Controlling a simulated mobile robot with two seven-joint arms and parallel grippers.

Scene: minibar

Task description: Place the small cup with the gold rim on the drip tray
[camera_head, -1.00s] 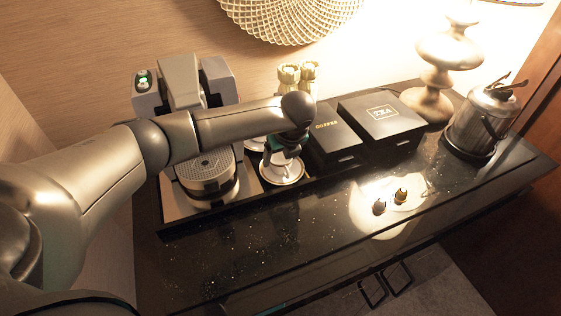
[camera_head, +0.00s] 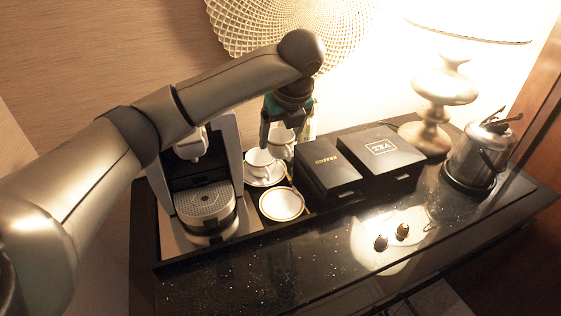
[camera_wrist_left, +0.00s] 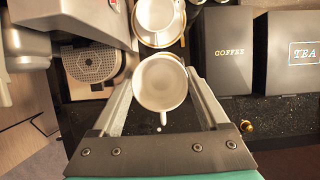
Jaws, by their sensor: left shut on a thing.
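My left gripper (camera_head: 281,146) is shut on the small white cup (camera_head: 283,137) and holds it raised above the counter. In the left wrist view the cup (camera_wrist_left: 161,84) sits between the two fingers, its round opening and handle showing. The gold rim is hard to make out there. The white saucer with a gold rim (camera_head: 282,204) lies empty in front of the held cup. The drip tray (camera_head: 207,203) of the coffee machine is a round perforated grate to the left, with nothing on it. It also shows in the left wrist view (camera_wrist_left: 92,66). My right gripper is not in view.
Another white cup (camera_head: 261,164) stands on its saucer behind the empty one. The coffee machine (camera_head: 228,160) rises behind the drip tray. Black coffee (camera_head: 326,172) and tea (camera_head: 383,150) boxes, a kettle (camera_head: 474,163) and two small capsules stand to the right. The front counter is mostly clear.

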